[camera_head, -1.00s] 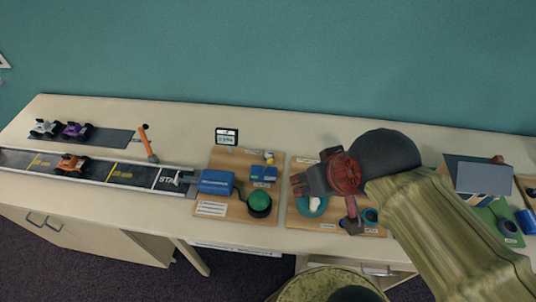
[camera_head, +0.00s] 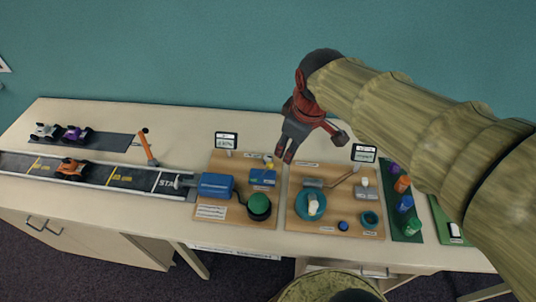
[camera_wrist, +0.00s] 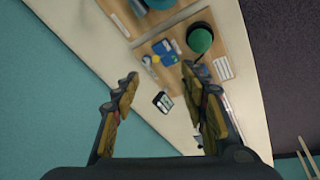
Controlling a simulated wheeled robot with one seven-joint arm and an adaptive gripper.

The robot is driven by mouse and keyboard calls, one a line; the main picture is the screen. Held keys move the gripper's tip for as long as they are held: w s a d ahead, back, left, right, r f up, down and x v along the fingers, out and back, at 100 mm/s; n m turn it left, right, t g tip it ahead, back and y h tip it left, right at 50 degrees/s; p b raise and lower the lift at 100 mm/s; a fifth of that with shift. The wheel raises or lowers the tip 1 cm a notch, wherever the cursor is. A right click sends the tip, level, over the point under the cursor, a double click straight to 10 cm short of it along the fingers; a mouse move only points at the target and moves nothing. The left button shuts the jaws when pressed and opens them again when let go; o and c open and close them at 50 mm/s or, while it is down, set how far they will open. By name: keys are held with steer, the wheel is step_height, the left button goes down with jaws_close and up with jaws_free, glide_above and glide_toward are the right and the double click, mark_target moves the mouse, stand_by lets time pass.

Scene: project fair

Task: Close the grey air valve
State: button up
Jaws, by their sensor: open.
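My gripper (camera_head: 283,152) is open and empty, above the back of the table between two wooden boards. Its spread fingers also show in the wrist view (camera_wrist: 162,88). On the right board (camera_head: 292,222) lie a grey cylinder (camera_head: 313,183) with a copper-coloured tube and a grey block (camera_head: 366,191) with a pale top. I cannot tell which grey part is the air valve. The left board (camera_head: 225,165) holds a small yellow-topped part (camera_head: 268,163) on a blue piece, also too small to make out.
The left board also carries a blue box (camera_head: 216,185) and a green dome button (camera_head: 259,205). The right board has a teal dish (camera_head: 309,206) with a white piece. Small displays (camera_head: 226,140) (camera_head: 364,153) stand behind. A track (camera_head: 110,172) with toy cars lies left.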

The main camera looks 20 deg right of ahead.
steer(key=w+f+n+g, duration=0.2)
steer(key=w+f+n, duration=0.55)
steer(key=w, duration=0.45)
steer(key=n+g+p, duration=0.1)
steer(key=n+g, duration=0.1)
steer(key=n, duration=0.5)
glide_above(268, 157)
step_height(268, 157, down, 14)
steer(key=shift+w+f, duration=0.1)
steer(key=shift+f, duration=0.1)
step_height(268, 157, down, 8)
steer(key=shift+r+b, duration=0.15)
steer(key=shift+b, duration=0.45)
steer(key=c, duration=0.3)
steer(key=c, duration=0.8)
jaws_close()
